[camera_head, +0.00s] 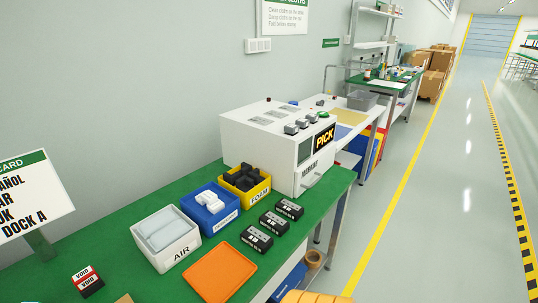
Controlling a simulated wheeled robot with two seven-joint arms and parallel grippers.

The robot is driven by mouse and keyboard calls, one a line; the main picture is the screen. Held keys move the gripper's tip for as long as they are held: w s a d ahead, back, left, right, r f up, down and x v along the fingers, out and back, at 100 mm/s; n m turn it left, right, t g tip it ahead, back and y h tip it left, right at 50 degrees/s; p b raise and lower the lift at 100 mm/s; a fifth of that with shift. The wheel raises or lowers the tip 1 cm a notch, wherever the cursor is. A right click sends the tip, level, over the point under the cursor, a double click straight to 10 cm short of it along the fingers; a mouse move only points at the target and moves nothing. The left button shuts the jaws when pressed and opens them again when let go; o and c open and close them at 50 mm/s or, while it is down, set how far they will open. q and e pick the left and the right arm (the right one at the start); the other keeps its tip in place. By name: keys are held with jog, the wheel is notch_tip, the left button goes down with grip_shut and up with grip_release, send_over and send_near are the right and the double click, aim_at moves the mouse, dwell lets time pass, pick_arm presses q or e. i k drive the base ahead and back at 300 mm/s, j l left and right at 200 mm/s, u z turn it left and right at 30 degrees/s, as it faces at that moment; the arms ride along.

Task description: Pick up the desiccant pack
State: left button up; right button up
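Several small white packs (209,200) lie in a blue bin (218,224) on the green bench. They look like the desiccant packs, but the label on the bin's front is too small to read surely. The blue bin stands between a white bin marked AIR (181,253) with pale pillows in it and a yellow bin marked FOAM (257,194) with dark pieces in it. Neither of my grippers is in view.
An orange tray (219,272) lies in front of the bins. Several dark labelled units (273,222) lie right of it. A white machine marked PICK (290,150) stands behind them. Items marked VOID (87,281) and a sign (31,194) are at left. An aisle runs along the right.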

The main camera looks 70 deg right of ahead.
aim_at(208, 197)
jog(key=k+z, duration=0.1)
jog(key=z, duration=1.55)
jog(key=i+l+u, duration=0.25)
jog(key=l, duration=0.25)
jog(key=l+u, duration=0.25)
jog(key=l, duration=0.25)
jog(key=i+l+u, duration=0.25)
jog(key=l, duration=0.3)
jog(key=l+u, duration=0.25)
jog(key=l, duration=0.25)
